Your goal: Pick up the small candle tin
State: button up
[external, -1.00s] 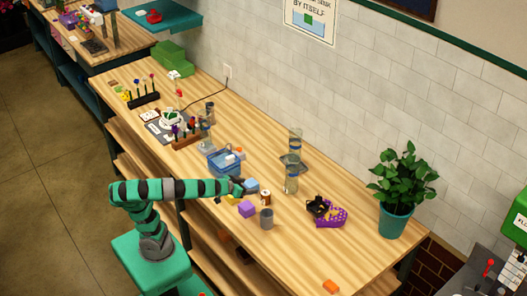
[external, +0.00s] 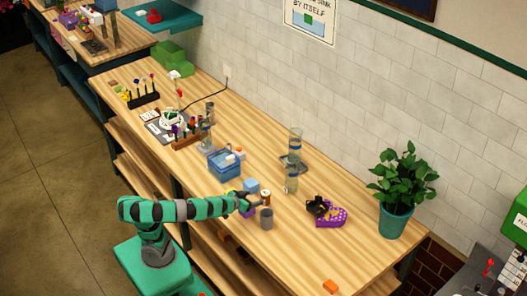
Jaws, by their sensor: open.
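A small grey cylinder (external: 266,218), which looks like the candle tin, stands upright near the front edge of the table. My gripper (external: 254,203) is open, just to the left of the grey cylinder and above the purple block (external: 248,212), which it partly covers. A small brown and white jar (external: 265,197) stands right behind my gripper. Whether the fingers touch any of these is too small to tell.
A light blue block (external: 250,185) and a blue basket (external: 224,165) stand behind and left of my gripper. Glass vases (external: 291,178) stand farther back. A purple tray (external: 331,218) with a black item lies to the right. The wooden table's (external: 300,255) front right is mostly clear.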

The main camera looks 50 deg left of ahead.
aim_at(263, 194)
jog(key=shift+x, duration=1.1)
jog(key=shift+a+b+x, duration=0.15)
jog(key=shift+b+x, duration=0.15)
jog(key=shift+x, duration=0.7)
jog(key=shift+a+b+x, duration=0.15)
jog(key=shift+b+x, duration=0.15)
jog(key=shift+x, duration=0.7)
jog(key=shift+w, duration=0.75)
jog(key=c, duration=1.1)
